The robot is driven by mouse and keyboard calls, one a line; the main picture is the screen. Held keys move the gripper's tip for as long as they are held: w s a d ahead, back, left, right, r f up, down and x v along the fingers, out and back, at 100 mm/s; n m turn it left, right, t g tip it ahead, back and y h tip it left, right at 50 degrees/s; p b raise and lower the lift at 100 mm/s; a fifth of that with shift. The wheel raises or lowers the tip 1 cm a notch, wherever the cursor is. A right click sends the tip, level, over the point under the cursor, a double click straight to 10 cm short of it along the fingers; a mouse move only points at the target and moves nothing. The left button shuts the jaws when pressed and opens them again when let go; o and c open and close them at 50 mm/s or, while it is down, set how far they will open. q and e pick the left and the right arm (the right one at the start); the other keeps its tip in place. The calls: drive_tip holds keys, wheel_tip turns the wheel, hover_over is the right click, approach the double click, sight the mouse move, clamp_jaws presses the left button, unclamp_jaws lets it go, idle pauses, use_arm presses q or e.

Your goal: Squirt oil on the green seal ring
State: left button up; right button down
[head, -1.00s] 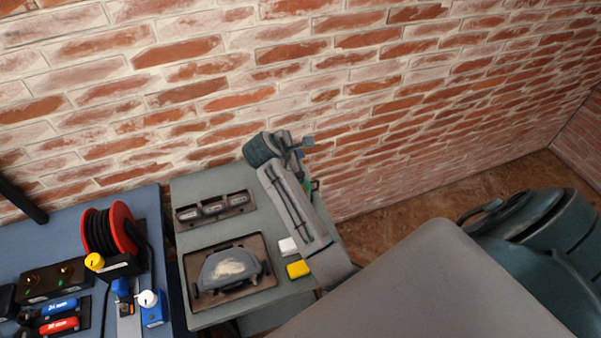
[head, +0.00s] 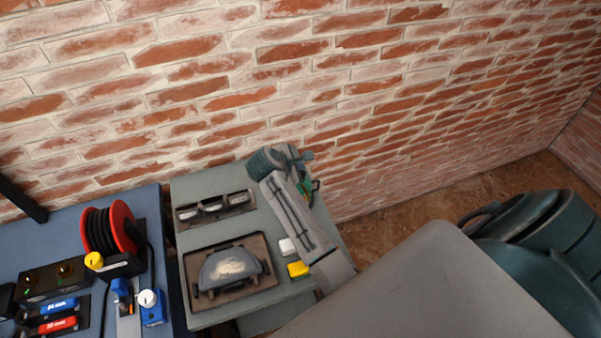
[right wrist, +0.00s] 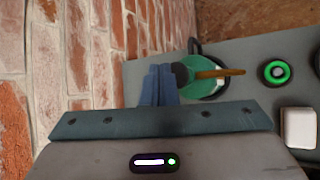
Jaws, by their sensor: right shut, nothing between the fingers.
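A sliver of green (head: 305,187) shows beside my arm in the head view. My right gripper (right wrist: 160,72) is shut and empty, its fingertips close to the can; contact cannot be told. My left gripper is out of view.
The grey bench (head: 200,318) stands against the brick wall, close to my right gripper. It bears a white block (head: 287,246), a yellow block (head: 298,268), a dark tray (head: 262,292) and a three-slot holder (head: 180,223). A blue bench (head: 30,250) with a cable reel (head: 105,232) is left.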

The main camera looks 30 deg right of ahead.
idle(1.6)
drive_tip(key=shift+f+p, duration=0.3)
drive_tip(key=shift+p, duration=0.1)
drive_tip(key=shift+f, duration=0.1)
drive_tip(key=shift+f+b, duration=0.35)
drive_tip(key=shift+f, duration=0.65)
idle(0.7)
drive_tip(key=shift+r, duration=0.1)
drive_tip(key=shift+r+p, duration=0.35)
drive_tip(key=shift+r, duration=0.95)
drive_tip(key=shift+r, duration=2.55)
